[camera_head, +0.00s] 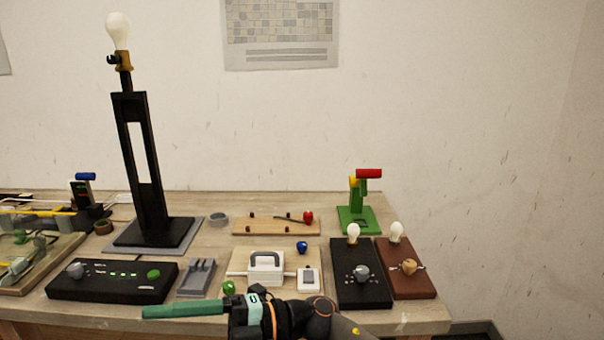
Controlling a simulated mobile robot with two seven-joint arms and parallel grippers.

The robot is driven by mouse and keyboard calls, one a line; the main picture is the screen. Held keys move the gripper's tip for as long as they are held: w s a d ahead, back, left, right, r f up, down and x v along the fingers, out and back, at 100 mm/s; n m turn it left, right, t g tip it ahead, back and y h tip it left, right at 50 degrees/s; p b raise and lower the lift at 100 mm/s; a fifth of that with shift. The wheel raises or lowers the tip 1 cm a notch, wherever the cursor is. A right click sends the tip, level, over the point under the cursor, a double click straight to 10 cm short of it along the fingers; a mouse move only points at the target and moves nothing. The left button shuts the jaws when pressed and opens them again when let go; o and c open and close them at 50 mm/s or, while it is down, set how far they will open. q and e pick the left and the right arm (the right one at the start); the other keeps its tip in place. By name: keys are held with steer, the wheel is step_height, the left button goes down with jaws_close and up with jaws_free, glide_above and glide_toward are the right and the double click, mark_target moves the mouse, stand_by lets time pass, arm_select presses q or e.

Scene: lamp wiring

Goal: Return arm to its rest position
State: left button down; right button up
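My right arm (322,318) comes in from the bottom right and lies across the front edge of the table. My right gripper (184,311) points left, with its green finger seen from the side in front of the black control box. The fingers overlap in this view, so I cannot tell whether they are open or shut. No separate object shows clearly in it. My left gripper and arm are not in view. The black lamp (150,165) stands upright on its base at the back left, with a white bulb (118,31) at its top.
The wooden table (420,318) holds a black control box (80,291), a grey holder (197,278), a white handled device (266,268), a white switch (308,280), black (362,290) and brown (412,284) bulb boards, and a green stand (357,220).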

steer(key=w+d+f+m+t+y+p, duration=0.15)
steer(key=w+d+m+t, duration=0.25)
steer(key=m+t, duration=0.5)
steer(key=w+d+f+m+t+p, duration=0.15)
steer(key=w+d+m+t, duration=0.3)
steer(key=m+t, duration=0.45)
steer(key=d+f+m+t+h, duration=0.5)
steer(key=d+f+m+h, duration=0.5)
steer(key=f+h, duration=0.15)
steer(key=s+d+f+m+g+h+p, duration=0.1)
steer(key=s+d+f+m+g+h, duration=0.2)
steer(key=s+d+f, duration=0.4)
steer(key=s+d+f+m+g+h+p, duration=0.1)
steer(key=s+d+f+m+g+h, duration=0.2)
steer(key=s+d+f, duration=0.5)
steer(key=s+f+g+h, duration=0.1)
steer(key=s+f, duration=0.2)
steer(key=f, duration=0.1)
steer(key=shift+s+d+f+m+g, duration=0.3)
steer(key=shift+s+f, duration=0.05)
steer(key=shift+f, duration=0.05)
